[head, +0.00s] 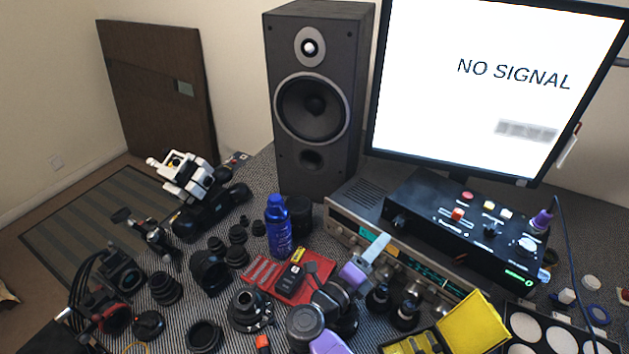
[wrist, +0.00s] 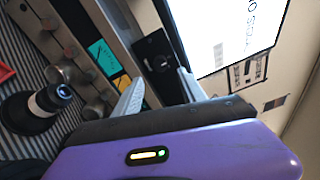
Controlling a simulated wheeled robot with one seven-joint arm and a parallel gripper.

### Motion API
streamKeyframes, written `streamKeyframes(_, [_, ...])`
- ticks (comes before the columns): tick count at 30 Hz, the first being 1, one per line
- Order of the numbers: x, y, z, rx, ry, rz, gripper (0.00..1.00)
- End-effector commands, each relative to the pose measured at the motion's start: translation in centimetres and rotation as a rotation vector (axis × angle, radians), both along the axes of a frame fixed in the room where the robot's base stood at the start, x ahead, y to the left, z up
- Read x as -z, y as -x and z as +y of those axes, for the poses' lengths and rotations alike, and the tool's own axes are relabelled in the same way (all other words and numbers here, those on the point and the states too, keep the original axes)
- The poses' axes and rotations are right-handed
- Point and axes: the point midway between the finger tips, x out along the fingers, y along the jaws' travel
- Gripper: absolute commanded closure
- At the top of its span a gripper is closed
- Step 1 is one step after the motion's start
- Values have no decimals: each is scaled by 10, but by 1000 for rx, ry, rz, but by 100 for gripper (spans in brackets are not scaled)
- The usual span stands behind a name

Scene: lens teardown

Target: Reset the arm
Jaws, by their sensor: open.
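My gripper (head: 378,246) shows in the head view near the middle, in front of the silver receiver. It has a purple body and light grey fingers. In the wrist view my gripper (wrist: 160,92) has its two grey fingers spread apart with nothing between them. Beyond them are the front of the receiver (wrist: 75,50) and a black panel. My arm's dark and purple links come up from the bottom edge of the head view and hide part of the table there.
A black speaker (head: 312,100) and a monitor (head: 490,85) reading NO SIGNAL stand at the back. A black control box (head: 465,225) sits on the receiver (head: 340,222). A blue bottle (head: 278,228), a red tray (head: 312,292), several lens parts and a yellow case (head: 475,318) crowd the table.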

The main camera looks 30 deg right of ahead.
Motion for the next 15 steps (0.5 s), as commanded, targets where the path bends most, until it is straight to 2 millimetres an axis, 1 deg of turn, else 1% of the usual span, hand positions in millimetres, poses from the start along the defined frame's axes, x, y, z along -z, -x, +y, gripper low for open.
streamKeyframes(5, [0,0,0,0,1,3,51])
streamKeyframes(8, [-2,-8,2,-34,12,16,51])
streamKeyframes(11, [-22,-26,8,-107,74,12,51])
streamKeyframes(13, [-45,-38,15,-161,132,2,51])
streamKeyframes(15, [-70,-45,25,-232,222,5,51])
